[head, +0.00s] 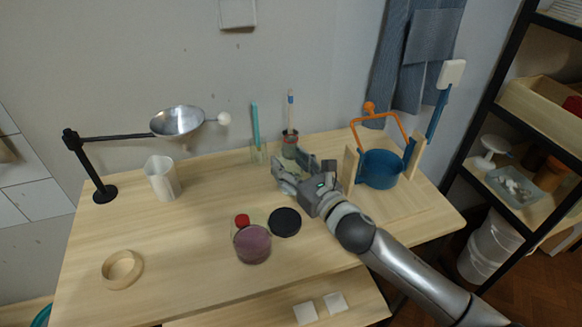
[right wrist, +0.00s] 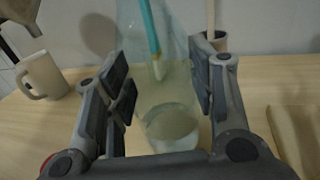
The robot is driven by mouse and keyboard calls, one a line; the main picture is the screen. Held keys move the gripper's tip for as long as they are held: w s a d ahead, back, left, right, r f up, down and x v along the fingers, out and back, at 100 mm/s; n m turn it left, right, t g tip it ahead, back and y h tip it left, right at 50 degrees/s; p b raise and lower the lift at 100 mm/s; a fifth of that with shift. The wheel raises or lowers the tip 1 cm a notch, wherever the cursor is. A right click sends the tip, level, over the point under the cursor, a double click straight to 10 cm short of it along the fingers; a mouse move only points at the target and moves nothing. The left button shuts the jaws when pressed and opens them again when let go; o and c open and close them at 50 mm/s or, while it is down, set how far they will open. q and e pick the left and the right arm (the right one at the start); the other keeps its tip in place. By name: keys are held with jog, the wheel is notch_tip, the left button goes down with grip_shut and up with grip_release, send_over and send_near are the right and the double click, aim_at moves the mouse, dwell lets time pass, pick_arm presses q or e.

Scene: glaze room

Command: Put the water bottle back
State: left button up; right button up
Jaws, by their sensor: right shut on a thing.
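The water bottle (right wrist: 168,122) shows in the right wrist view as a clear vessel with see-through walls and pale liquid low in it. It looks roughly upright between the fingers of my right gripper (right wrist: 165,95), which is shut on it. In the head view my right gripper (head: 280,175) is over the back middle of the table, and its own hand and arm largely hide the bottle. Whether the bottle's base touches the table I cannot tell. My left gripper is not in view.
A blue pot (head: 381,170) is at right, a white pitcher (head: 162,178) at left. A pink jar (head: 252,244) and black disc (head: 285,222) lie in front.

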jog(key=shift+f, duration=0.25)
jog(key=shift+f, duration=0.1)
jog(key=shift+f, duration=0.15)
jog(key=o, duration=1.1)
jog(key=shift+o, duration=0.2)
jog(key=shift+r, duration=0.3)
jog(key=b+v, duration=0.1)
jog(key=v, duration=0.9)
jog(key=shift+s+d+f, duration=0.2)
jog(key=shift+s, duration=0.1)
jog(key=shift+s+d+r, duration=0.1)
jog(key=shift+s+d, duration=0.25)
jog(key=shift+s, duration=0.2)
